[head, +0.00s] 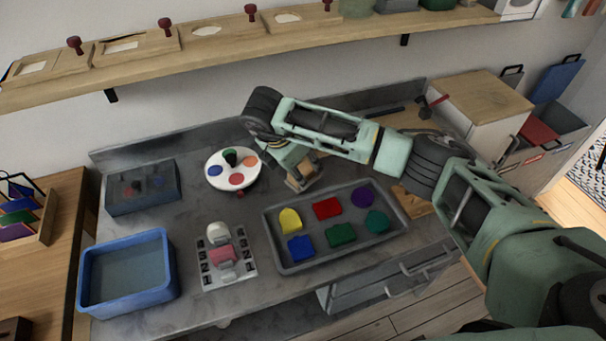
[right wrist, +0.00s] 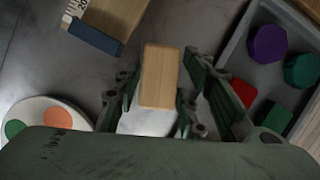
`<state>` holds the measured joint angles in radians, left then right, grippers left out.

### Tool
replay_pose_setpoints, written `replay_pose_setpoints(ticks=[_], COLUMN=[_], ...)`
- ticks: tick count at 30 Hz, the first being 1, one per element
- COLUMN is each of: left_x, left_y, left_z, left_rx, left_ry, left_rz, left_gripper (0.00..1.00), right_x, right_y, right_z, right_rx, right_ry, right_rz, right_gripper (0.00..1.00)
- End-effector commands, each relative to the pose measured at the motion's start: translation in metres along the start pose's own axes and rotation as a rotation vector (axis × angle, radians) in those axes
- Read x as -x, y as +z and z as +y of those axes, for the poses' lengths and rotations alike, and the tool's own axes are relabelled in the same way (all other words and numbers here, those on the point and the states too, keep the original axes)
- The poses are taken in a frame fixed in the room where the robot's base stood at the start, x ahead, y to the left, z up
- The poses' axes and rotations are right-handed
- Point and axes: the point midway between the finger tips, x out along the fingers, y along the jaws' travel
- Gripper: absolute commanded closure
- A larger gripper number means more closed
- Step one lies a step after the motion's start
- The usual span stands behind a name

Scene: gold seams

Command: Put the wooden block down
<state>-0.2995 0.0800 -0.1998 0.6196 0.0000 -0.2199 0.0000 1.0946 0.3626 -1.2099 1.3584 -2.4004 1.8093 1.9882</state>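The wooden block (right wrist: 160,76) is a plain tan block between the fingers of my right gripper (right wrist: 158,92) in the right wrist view. The fingers flank it on both sides, and the gripper looks shut on it. In the head view my right gripper (head: 297,171) points down over the grey worktop, between the round palette and the tray, with the block (head: 304,174) at its tips. I cannot tell whether the block touches the worktop. My left gripper is not in view.
A grey tray (head: 273,238) of several coloured shapes lies in front of the gripper. The white palette (head: 215,182) is to its left. A blue bin (head: 88,276), a dark box (head: 118,205) and a small press (head: 220,245) stand further left. A shelf (head: 225,48) runs above.

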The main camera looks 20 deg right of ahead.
Motion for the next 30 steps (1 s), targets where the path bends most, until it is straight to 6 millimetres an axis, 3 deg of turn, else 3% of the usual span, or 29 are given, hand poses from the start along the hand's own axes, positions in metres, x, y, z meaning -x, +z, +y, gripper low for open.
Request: replay_pose_setpoints(ticks=[11, 20, 28, 30], left_x=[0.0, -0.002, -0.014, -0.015], left_y=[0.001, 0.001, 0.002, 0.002], left_z=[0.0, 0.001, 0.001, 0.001], left_rx=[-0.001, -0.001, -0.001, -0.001], left_ry=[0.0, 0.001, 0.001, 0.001], left_rz=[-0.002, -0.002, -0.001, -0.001], left_gripper=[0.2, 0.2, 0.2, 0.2], right_x=[0.001, 0.005, 0.039, 0.042], right_y=[0.0, 0.002, 0.017, 0.024], right_z=[0.0, 0.001, 0.002, -0.014], right_rx=[0.0, -0.001, -0.001, 0.0], right_ry=[0.001, 0.003, 0.006, 0.002], right_rz=[0.0, 0.0, -0.002, -0.001], right_gripper=[0.98, 0.99, 0.99, 0.99])
